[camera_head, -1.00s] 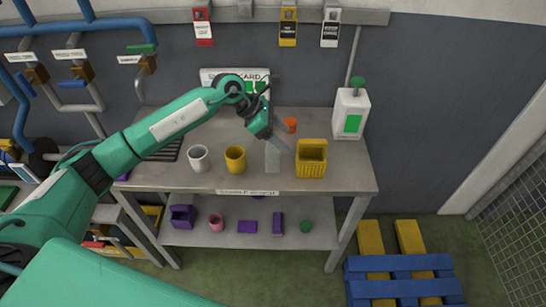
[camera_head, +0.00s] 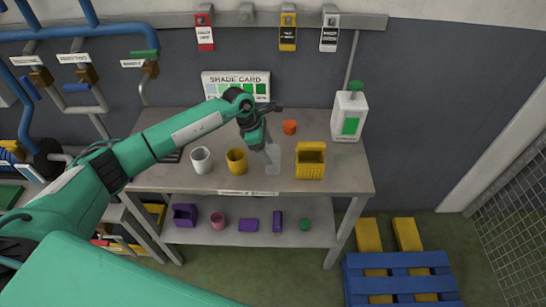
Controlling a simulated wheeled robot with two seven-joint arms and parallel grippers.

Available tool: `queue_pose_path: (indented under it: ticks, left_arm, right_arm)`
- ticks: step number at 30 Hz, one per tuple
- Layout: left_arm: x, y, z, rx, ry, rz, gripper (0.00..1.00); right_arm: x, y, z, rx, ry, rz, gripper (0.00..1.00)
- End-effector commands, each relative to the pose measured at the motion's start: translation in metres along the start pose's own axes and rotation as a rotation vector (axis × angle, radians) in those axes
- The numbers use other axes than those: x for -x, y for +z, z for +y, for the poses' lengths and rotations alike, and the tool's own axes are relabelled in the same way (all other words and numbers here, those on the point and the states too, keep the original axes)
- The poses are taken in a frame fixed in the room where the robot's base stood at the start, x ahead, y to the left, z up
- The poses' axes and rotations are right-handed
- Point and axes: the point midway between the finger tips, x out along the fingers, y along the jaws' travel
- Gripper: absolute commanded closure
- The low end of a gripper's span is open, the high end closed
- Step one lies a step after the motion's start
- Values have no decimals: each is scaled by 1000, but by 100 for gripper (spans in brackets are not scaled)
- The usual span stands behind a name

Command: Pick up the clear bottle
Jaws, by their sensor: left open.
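The clear bottle (camera_head: 273,160) stands upright on the bench top between the yellow mug and the yellow basket. It looks pale and see-through. My left gripper (camera_head: 267,153) points down at the bottle's upper left side, with its fingers open. The fingers partly overlap the bottle in the picture, and I cannot tell whether they touch it. My right gripper is out of view.
A yellow mug (camera_head: 237,162) and a white mug (camera_head: 202,160) stand left of the bottle. A yellow basket (camera_head: 310,160) is close on its right. A white dispenser (camera_head: 349,116) stands at the bench's (camera_head: 345,178) back right.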

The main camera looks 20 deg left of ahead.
Motion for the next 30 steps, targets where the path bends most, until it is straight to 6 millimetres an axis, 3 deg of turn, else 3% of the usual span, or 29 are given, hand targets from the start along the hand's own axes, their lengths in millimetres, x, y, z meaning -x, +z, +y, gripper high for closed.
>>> queue_pose_path:
  ticks: [6,12,19,20,27,30]
  left_arm:
    - [-22,6,1,3,-4,0,29]
    - [-43,3,2,3,-1,1,29]
    - [-46,2,3,1,0,0,29]
    - [-46,2,3,1,0,0,31]
    - [-45,2,3,1,0,0,78]
    - [-45,3,3,1,0,0,78]
  right_arm:
    - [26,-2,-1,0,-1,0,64]
    - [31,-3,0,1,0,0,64]
    - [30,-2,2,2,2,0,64]
    - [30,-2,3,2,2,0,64]
    - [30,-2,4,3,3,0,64]
    - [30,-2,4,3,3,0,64]
